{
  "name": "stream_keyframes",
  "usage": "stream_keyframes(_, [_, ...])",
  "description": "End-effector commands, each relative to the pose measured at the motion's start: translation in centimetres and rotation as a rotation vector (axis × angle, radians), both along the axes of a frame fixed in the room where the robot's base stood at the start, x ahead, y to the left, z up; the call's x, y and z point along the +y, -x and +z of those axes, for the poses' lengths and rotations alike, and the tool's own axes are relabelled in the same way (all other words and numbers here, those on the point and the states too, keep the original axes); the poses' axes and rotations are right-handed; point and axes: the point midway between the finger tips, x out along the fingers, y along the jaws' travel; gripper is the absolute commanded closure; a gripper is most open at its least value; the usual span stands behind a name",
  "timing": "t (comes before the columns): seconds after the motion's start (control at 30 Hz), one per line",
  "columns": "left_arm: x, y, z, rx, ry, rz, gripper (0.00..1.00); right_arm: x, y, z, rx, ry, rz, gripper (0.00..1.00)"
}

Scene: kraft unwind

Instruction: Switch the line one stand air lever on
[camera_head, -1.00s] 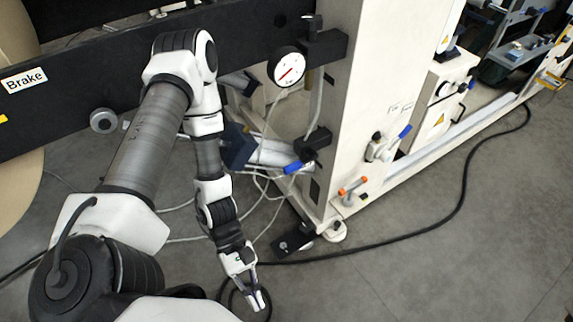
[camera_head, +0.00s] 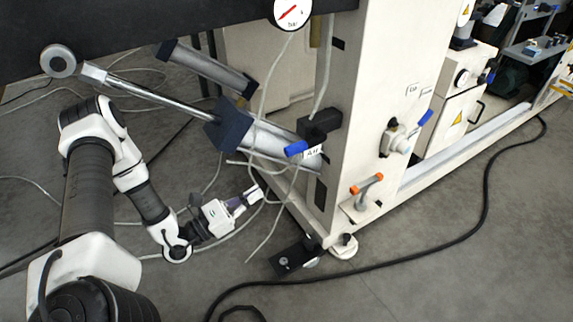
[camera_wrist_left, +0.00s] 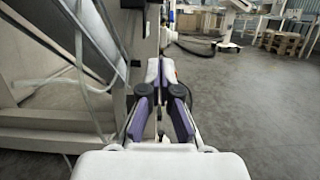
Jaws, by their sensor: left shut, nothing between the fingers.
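A lever with a blue handle (camera_head: 296,148) sticks out to the left from a black valve block (camera_head: 320,127) low on the cream stand. A small white label (camera_head: 311,153), seemingly reading "Air", sits beside it. Another blue-handled lever (camera_head: 425,118) is on a white valve on the stand's right face; its small labels are too blurred to read surely. My left gripper (camera_head: 252,194) is shut and empty, below and left of the first blue handle and apart from it, pointing right. Its closed fingers also show in the left wrist view (camera_wrist_left: 161,78). My right gripper is out of view.
A round gauge (camera_head: 291,10) is above the valve block. A grey cylinder with its rod (camera_head: 160,97) slants behind the gripper, and thin hoses hang near it. An orange-ended T-handle (camera_head: 367,184) is on the stand's foot. A black cable (camera_head: 390,261) crosses otherwise open floor.

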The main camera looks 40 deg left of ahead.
Motion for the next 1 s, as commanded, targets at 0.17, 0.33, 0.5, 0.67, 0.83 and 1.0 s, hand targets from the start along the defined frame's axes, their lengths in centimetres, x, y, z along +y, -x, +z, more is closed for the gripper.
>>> stream_keyframes(0.17, [-0.4,-0.8,0.1,0.0,0.0,-0.005,1.0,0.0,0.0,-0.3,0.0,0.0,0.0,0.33])
stream_keyframes(0.33, [-1.6,-3.5,0.7,-0.001,-0.001,-0.009,1.0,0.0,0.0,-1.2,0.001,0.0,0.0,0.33])
stream_keyframes(0.5, [-3.1,-6.8,1.6,-0.003,-0.002,-0.009,1.0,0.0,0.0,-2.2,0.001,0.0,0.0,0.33])
stream_keyframes(0.67, [-3.8,-9.1,3.6,-0.002,0.002,-0.002,1.0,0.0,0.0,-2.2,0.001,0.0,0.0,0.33])
stream_keyframes(0.83, [-3.8,-9.0,6.0,-0.001,0.002,-0.001,1.0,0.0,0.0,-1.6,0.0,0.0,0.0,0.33])
stream_keyframes(1.0, [-3.9,-8.9,6.5,0.002,0.001,-0.005,1.0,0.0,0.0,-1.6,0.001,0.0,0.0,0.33])
